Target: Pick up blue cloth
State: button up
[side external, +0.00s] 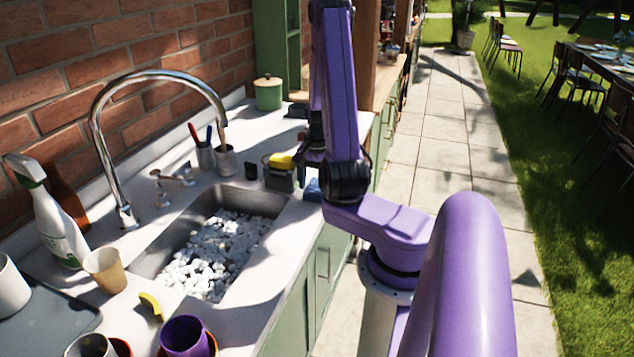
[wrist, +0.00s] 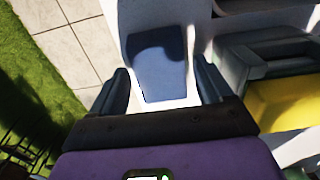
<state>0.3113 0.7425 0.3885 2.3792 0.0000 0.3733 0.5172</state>
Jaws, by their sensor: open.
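The blue cloth (wrist: 158,72) lies on the pale counter near its edge, ahead of and between my fingers in the wrist view. Part of it is in shadow. In the side view only a small blue patch of the cloth (side external: 313,189) shows beside my arm. My gripper (wrist: 163,84) is open, with one dark finger on each side of the cloth and nothing held. I cannot tell how far above the counter the fingertips are. In the side view my gripper is mostly hidden behind my arm.
A dark holder (wrist: 262,60) with a yellow item (wrist: 290,102) stands close to the right of my gripper in the wrist view. The sink (side external: 215,250) holds many white pieces. A tall faucet (side external: 98,125) and cups stand around it. The counter drops to paving beside the cloth.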

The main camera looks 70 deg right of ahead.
aim_at(317, 185)
jog(key=c, duration=1)
jog(key=shift+r, duration=3.5)
